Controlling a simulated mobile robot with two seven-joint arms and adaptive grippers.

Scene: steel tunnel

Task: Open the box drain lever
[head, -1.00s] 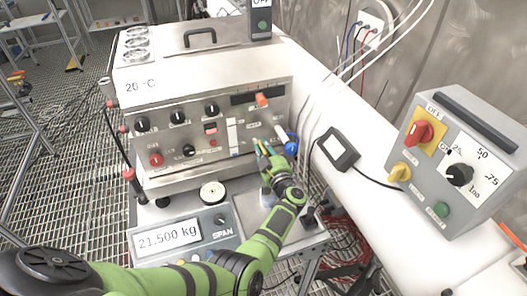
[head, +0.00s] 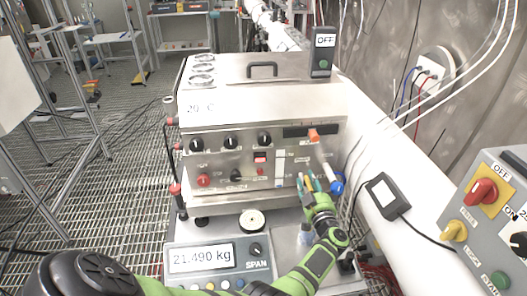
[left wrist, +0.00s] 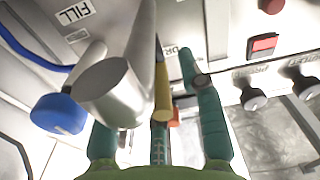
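The steel box (head: 215,112) stands in the middle of the head view with knobs on its front panel. At its right end are an orange handle (head: 313,135), a pale cylindrical handle (head: 329,171) and a blue knob (head: 337,187). My left gripper (head: 308,184) is at the panel's lower right, its fingers spread and empty. In the left wrist view the pale handle (left wrist: 112,92) hides one fingertip, with the blue knob (left wrist: 60,113) to its left. A label beginning "DR" (left wrist: 171,51) is partly hidden by a finger. I cannot tell which handle is the drain lever.
A small black-framed device (head: 387,195) lies on the white ledge at right. A grey control box (head: 470,215) is at far right. Cables hang nearby.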

